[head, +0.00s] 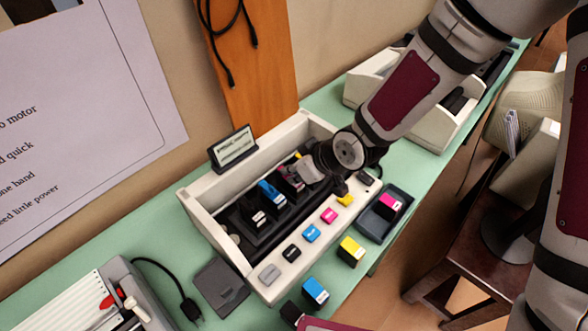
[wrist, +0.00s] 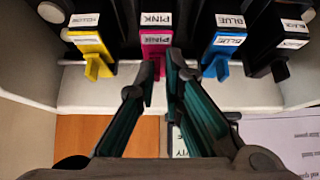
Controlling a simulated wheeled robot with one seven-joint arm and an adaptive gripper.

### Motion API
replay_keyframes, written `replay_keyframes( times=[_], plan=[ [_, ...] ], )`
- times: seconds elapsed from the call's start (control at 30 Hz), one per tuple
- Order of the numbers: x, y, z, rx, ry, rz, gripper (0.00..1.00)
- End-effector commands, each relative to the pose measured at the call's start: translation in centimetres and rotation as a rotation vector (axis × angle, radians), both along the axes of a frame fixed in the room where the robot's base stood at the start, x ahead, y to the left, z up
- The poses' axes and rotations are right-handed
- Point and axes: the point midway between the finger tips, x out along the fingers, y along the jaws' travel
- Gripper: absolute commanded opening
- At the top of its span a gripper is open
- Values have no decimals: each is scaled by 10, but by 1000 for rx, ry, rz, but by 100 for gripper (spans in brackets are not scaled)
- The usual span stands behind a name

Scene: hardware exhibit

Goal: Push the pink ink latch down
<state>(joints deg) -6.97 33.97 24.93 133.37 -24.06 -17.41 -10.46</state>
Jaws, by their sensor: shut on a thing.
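The pink ink latch (wrist: 157,50) is a magenta piece under a PINK label in the wrist view, between the yellow latch (wrist: 92,52) and the blue latch (wrist: 222,53). My gripper (wrist: 160,76) has one fingertip on each side of the pink latch's lower end and is shut on it.
The black latch (wrist: 278,60) is at the right in the wrist view. Colour buttons line the printer's front edge. Loose blue (head: 315,290) and yellow (head: 351,250) cartridges stand in front, and a dark tray (head: 372,226) holds a pink one. A small sign (head: 233,149) stands on the back wall.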

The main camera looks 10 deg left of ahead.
Motion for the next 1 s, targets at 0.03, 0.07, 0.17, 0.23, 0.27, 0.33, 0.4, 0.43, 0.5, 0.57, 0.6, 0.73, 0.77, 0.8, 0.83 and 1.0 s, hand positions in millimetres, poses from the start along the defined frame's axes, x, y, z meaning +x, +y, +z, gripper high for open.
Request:
replay_keyframes(
  times=[0.03, 0.07, 0.17, 0.23, 0.27, 0.33, 0.4, 0.43, 0.5, 0.57, 0.6, 0.73, 0.77, 0.8, 0.83, 1.0],
  plan=[
    [8, -4, 2, 2, -11, -15, 0],
    [8, -4, 2, 2, -11, -15, 0],
    [8, -4, 2, 2, -10, -16, 0],
    [8, -4, 2, 2, -10, -16, 0],
    [8, -4, 2, 2, -10, -16, 0],
    [8, -4, 2, 2, -11, -17, 16],
    [8, -4, 2, 2, -11, -15, 25],
    [7, -4, 2, 2, -10, -15, 25],
    [6, -3, 1, 2, -8, -12, 25],
    [5, -2, 1, 2, -7, -10, 25],
    [5, -2, 1, 1, -6, -9, 25],
    [3, -2, 1, 1, -4, -7, 25],
    [3, -2, 1, 1, -4, -7, 25],
    [3, -2, 2, 1, -4, -7, 25],
    [2, -3, 3, 1, -4, -7, 25],
    [-2, -12, 16, 2, -6, -7, 25]
  ],
)
